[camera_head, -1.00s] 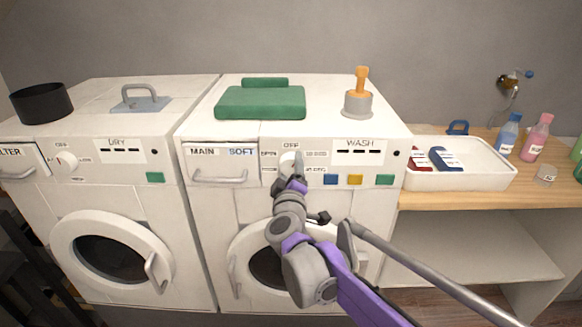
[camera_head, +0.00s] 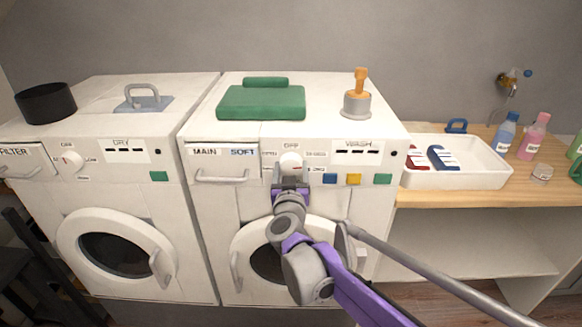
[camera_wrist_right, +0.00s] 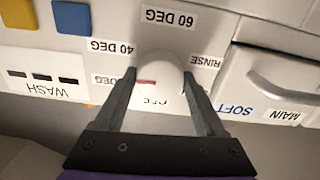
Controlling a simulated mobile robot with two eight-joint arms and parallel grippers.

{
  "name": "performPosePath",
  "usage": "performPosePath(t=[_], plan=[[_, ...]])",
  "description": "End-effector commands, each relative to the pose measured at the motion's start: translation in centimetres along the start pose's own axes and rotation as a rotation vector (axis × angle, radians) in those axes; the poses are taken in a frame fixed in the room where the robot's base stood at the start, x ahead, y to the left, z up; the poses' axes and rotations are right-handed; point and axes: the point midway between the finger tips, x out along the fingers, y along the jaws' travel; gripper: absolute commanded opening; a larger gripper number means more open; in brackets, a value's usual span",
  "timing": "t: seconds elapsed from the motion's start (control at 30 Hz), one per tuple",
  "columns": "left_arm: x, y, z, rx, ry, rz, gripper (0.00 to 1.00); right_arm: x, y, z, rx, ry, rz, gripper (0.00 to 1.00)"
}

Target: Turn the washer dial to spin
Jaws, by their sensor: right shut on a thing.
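The washer dial (camera_head: 291,160) is a white round knob on the front panel of the right-hand machine (camera_head: 210,225), under the OFF label. My right gripper (camera_head: 290,172) reaches it from below, fingers on either side. The right wrist view is upside down and shows the dial (camera_wrist_right: 160,75) between the two fingers (camera_wrist_right: 158,88); the gripper is shut on it. A red mark on the dial points left there, towards a partly covered DEG label. OFF, 40 DEG, 60 DEG and RINSE show around the dial; I cannot read a spin label. My left gripper is not in view.
Blue, yellow and green buttons (camera_head: 353,179) sit right of the dial, and a drawer handle (camera_head: 222,178) sits left. The washer door (camera_head: 240,265) is below, partly behind my arm. A similar dryer (camera_head: 120,180) stands left, a white tray (camera_head: 480,180) right.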

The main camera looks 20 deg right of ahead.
Motion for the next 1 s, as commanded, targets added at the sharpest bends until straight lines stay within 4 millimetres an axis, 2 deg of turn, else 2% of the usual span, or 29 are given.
performPosePath(t=[1.0], plan=[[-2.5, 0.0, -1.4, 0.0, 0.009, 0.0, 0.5, 0.0, 0.0, -0.1, 0.966, 0.0, 0.0, 0.17]])
